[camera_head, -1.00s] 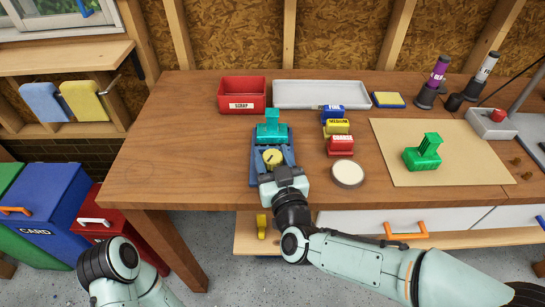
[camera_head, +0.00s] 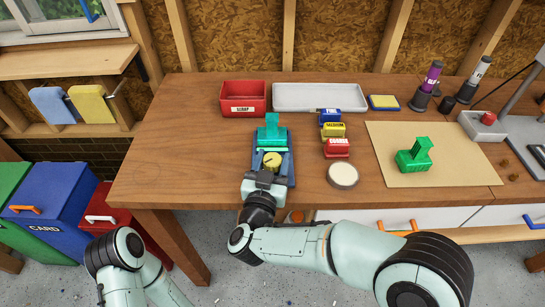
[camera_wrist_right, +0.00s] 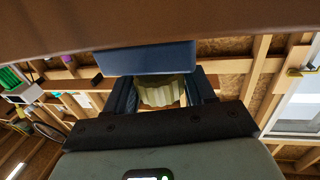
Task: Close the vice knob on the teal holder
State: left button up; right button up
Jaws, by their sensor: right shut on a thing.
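The teal holder (camera_head: 271,130) stands upright at the far end of a blue vice (camera_head: 289,172) on the workbench. The yellow vice knob (camera_head: 271,161) is at the vice's near end, and its ribbed side shows in the right wrist view (camera_wrist_right: 160,92). My right gripper (camera_head: 265,178) reaches in from the near side, shut on the knob. In the right wrist view its two dark fingers (camera_wrist_right: 162,95) stand on both sides of the knob, below the blue vice body (camera_wrist_right: 150,57). My left arm shows at the lower left, with its gripper out of view.
A red scrap box (camera_head: 243,97) and a grey tray (camera_head: 320,97) stand behind. Blue, yellow (camera_head: 333,131) and red blocks and a round pale lid (camera_head: 342,175) are to the right. A green part (camera_head: 414,156) sits on a tan mat (camera_head: 462,165).

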jog(key=shift+m+h, duration=0.5)
jog(key=shift+h, duration=0.2)
jog(key=o, duration=0.9)
jog(key=shift+r, duration=0.1)
jog(key=shift+o, duration=0.2)
jog(key=v, duration=1.3)
jog(key=shift+s+a, duration=0.15)
jog(key=shift+a, duration=0.1)
jog(key=shift+r, duration=0.15)
